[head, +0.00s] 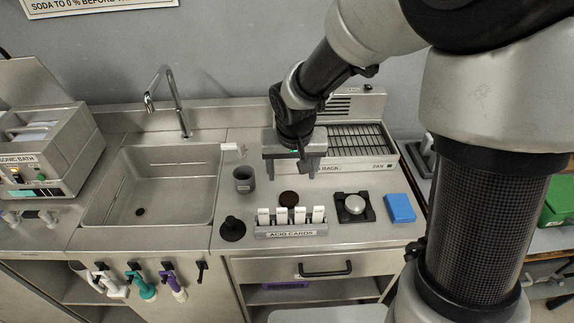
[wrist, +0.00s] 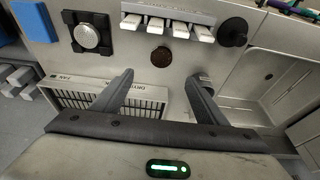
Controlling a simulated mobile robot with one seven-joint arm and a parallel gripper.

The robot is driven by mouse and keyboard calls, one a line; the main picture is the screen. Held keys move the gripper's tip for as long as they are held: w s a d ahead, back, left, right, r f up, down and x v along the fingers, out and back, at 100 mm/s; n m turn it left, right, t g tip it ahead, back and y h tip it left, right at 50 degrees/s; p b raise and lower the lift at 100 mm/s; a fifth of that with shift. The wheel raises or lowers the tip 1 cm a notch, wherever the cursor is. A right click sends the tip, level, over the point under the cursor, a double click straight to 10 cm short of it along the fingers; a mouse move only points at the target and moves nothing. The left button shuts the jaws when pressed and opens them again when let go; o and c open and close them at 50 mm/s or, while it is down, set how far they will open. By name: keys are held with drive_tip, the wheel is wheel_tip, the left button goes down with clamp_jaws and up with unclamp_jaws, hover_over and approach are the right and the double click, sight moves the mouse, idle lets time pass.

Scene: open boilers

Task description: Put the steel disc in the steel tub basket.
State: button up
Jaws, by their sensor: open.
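A round silver piece, which looks like the steel disc (head: 355,204), rests on a black square base on the counter, right of the card rack. It also shows in the wrist view, at the upper left (wrist: 87,37). The sonic bath (head: 45,155) at the far left has its lid raised. A metal basket with a handle (head: 31,130) shows in its top and seems to be the steel tub basket; its inside is hard to see. My gripper (head: 292,172) is open and empty above the back of the counter, behind and left of the disc. Its spread fingers (wrist: 160,78) show in the wrist view.
An acid card rack (head: 290,233) stands at the counter's front, with a brown disc (head: 288,198) behind it. A grey cup (head: 244,180), a black knob-like piece (head: 232,229) and a blue block (head: 400,208) are nearby. A sink with a tall tap (head: 170,100) and a drying rack (head: 360,141) flank my gripper.

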hover_over(289, 198)
drive_tip(key=s, duration=0.2)
wheel_tip(289, 198, down, 9)
drive_tip(key=shift+d+r+b, duration=0.15)
drive_tip(key=shift+b, duration=0.15)
drive_tip(key=shift+x, duration=2.7)
drive_tip(key=shift+s, duration=0.1)
drive_tip(key=shift+c, duration=0.3)
drive_tip(key=shift+r, duration=0.1)
drive_tip(key=c, duration=1.3)
